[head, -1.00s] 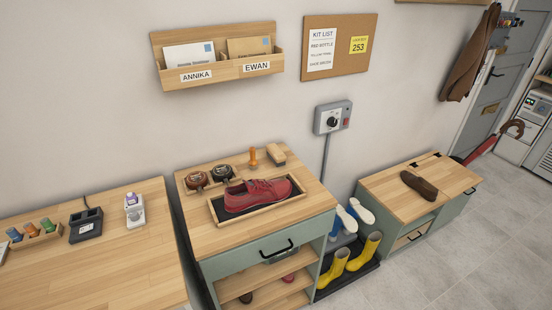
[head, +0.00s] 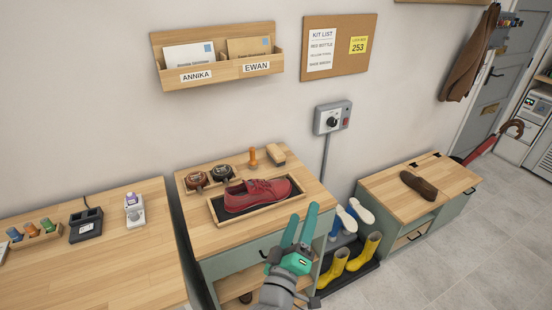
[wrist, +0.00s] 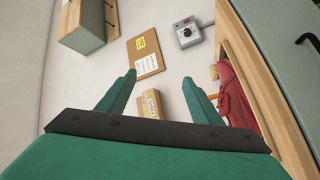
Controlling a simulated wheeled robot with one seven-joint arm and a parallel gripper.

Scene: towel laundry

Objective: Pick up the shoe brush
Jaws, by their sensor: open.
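The shoe brush (head: 276,154), a pale wooden block with a darker underside, lies at the back right of the shoe-care cabinet top (head: 315,195), near the wall. My gripper (head: 301,213), with two teal fingers, is raised in front of that cabinet, on the near side of the shoe tray and apart from the brush. Its fingers are spread with nothing between them; they also show in the wrist view (wrist: 159,80). In the wrist view a red shoe (wrist: 232,95) is at the right, and I cannot clearly make out the brush.
The red shoe (head: 258,194) sits in a wooden tray (head: 231,218) between my gripper and the brush. An orange-handled tool (head: 253,155) stands just left of the brush. Two polish jars (head: 196,179) are further left. A grey switch box (head: 332,117) is on the wall.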

